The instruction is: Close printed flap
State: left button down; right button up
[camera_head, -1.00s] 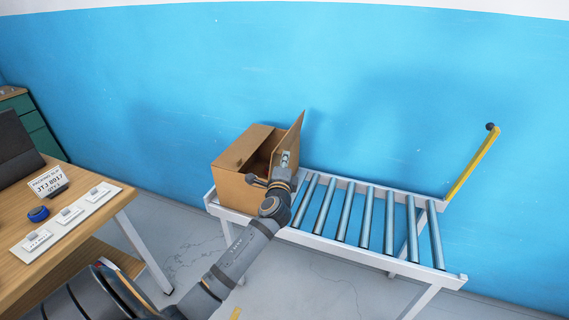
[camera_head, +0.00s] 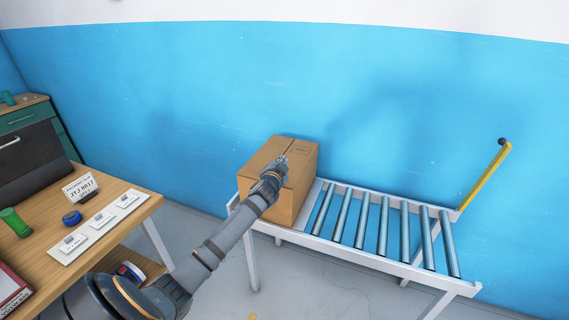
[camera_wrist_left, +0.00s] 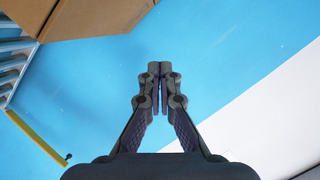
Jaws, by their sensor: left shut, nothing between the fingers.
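The brown cardboard box (camera_head: 290,207) stands on the left end of the roller conveyor. Its top looks covered now, and the flap with printed marks (camera_head: 303,151) lies about flat at the right of the top. My left gripper (camera_head: 283,160) is at the top of the box, in front of part of it, so I cannot tell whether it touches the flap. In the left wrist view the gripper (camera_wrist_left: 160,68) is shut and empty, with a side of the box (camera_wrist_left: 90,15) at the upper left. My right gripper is out of view.
The roller conveyor (camera_head: 374,258) runs right from the box, its rollers bare, with a yellow lever (camera_head: 484,176) at its far right. A wooden table (camera_head: 125,219) with a label card (camera_head: 80,188) and a blue tape roll (camera_head: 72,217) stands at the left. A blue wall is behind.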

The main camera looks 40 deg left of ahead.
pick_arm(q)
jog(key=a+n, duration=0.1)
jog(key=a+f+n, duration=0.1)
jog(key=a+f+n+h, duration=0.1)
jog(key=shift+s, duration=0.25)
jog(key=shift+s+a+f+n+h+p, duration=0.2)
jog(key=shift+a+f+n+h+p, duration=0.15)
jog(key=shift+a+f+n, duration=0.3)
jog(key=shift+s+a+f+n+h, duration=0.1)
jog(key=shift+a+f+n+h, duration=0.25)
jog(key=shift+f+n, duration=0.45)
jog(key=shift+a+f, duration=0.3)
jog(key=shift+f, duration=0.2)
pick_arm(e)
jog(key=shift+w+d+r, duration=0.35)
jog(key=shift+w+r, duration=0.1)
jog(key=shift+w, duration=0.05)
pick_arm(q)
jog(key=shift+f, duration=0.15)
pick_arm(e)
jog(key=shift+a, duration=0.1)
